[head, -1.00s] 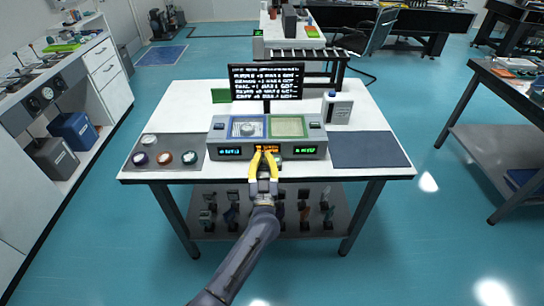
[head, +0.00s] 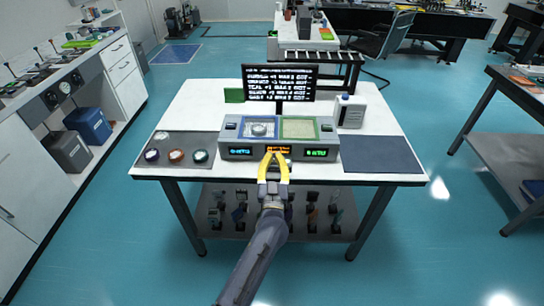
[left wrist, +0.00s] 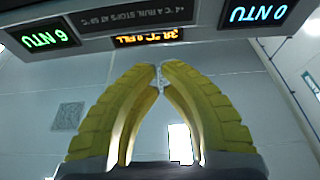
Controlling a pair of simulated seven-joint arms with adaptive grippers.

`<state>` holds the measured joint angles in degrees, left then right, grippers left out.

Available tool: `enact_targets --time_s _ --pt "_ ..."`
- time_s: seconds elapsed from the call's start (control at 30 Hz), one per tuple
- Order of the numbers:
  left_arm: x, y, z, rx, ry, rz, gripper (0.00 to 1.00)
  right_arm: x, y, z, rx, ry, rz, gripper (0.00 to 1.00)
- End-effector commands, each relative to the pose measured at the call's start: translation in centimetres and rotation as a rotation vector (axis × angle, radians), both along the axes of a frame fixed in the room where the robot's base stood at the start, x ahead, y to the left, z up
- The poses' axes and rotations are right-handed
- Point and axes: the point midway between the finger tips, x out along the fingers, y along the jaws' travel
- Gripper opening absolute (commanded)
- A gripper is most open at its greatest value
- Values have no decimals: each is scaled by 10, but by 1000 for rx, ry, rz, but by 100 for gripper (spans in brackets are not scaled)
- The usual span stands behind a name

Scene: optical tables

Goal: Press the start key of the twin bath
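The twin bath (head: 231,138) is a grey console on the white table, with a blue-framed left well (head: 258,129) and a pale green right well (head: 299,128). Its front carries a blue, an orange (head: 279,149) and a green readout. My left gripper (head: 275,156) has yellow fingers and is in front of the middle readout, partly covering the front's lower edge. In the left wrist view the front appears upside down, and the fingertips (left wrist: 160,76) meet below the orange readout (left wrist: 148,37) with nothing between them. I cannot make out the start key. My right gripper is out of view.
Several round jars (head: 176,156) sit on a grey mat at left. A dark blue mat (head: 381,154) at right is bare.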

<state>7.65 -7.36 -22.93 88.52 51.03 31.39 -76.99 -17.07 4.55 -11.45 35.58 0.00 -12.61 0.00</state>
Motion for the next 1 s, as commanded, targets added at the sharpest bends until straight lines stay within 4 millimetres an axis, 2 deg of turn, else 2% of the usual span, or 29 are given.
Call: enact_targets --time_s 0.2,0.4,0.6,1.0 --pt "-37 -1 -10 0 -5 2 0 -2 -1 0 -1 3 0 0" --pt "-58 -2 -16 0 -8 2 0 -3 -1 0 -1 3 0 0" --pt "-68 -2 -19 0 -9 2 0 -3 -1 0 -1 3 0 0" --pt "-70 -2 -20 0 -10 2 0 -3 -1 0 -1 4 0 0"
